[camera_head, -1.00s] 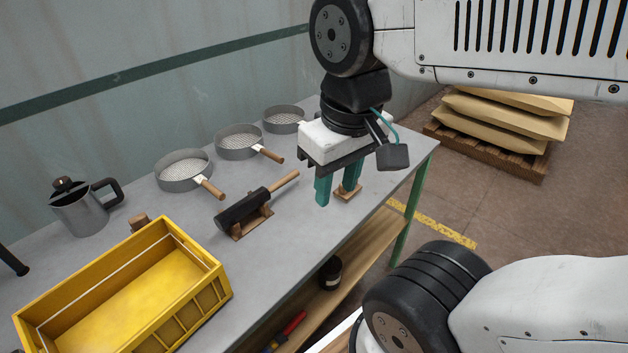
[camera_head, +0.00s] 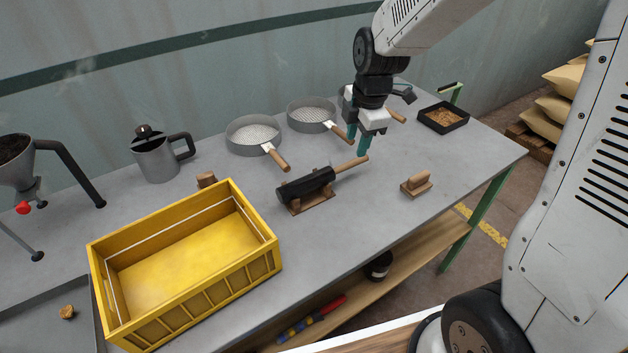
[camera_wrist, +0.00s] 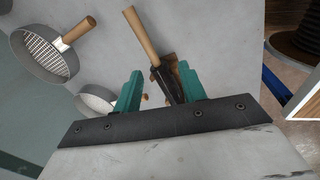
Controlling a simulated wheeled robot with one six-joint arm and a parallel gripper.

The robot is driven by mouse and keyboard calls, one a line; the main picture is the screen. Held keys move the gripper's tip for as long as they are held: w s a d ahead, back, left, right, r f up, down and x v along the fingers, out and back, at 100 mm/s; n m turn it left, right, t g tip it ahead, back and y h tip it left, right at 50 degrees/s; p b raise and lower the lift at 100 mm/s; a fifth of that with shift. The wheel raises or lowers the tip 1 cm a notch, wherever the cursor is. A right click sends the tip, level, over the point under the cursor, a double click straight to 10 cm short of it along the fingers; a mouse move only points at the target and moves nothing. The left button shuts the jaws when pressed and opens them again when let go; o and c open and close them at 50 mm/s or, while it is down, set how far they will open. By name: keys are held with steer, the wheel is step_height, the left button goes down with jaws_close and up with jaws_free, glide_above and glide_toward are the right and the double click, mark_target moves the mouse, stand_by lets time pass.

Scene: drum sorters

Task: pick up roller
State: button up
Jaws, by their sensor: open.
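The roller (camera_head: 306,186) has a black cylinder and a pale wooden handle. It lies on a small wooden stand (camera_head: 314,203) on the grey bench, its handle pointing right and slightly up. My gripper (camera_head: 358,146) is open and empty, with its teal fingers pointing down just behind the handle's end in the head view. In the wrist view the roller (camera_wrist: 168,86) shows beyond the two fingers (camera_wrist: 160,83), its black body appearing between them and nearer the right one. Part of the body is hidden by the right finger and the gripper's bar.
Round sieves (camera_head: 253,135) with wooden handles stand behind the roller. A yellow crate (camera_head: 262,262) is to its left and a wooden block with a grip (camera_head: 416,184) to its right. A dark tray (camera_head: 443,117) and a steel jug (camera_head: 156,160) stand farther off. The bench front is clear.

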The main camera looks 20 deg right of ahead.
mark_target(343, 165)
steer(key=w+f, duration=0.1)
steer(key=f, duration=0.2)
steer(key=w+f+n, duration=0.1)
steer(key=f, duration=0.3)
steer(key=w+a+f+n, duration=0.1)
steer(key=f, duration=0.3)
steer(key=shift+w+a, duration=0.1)
steer(key=shift+w, duration=0.3)
jaws_close()
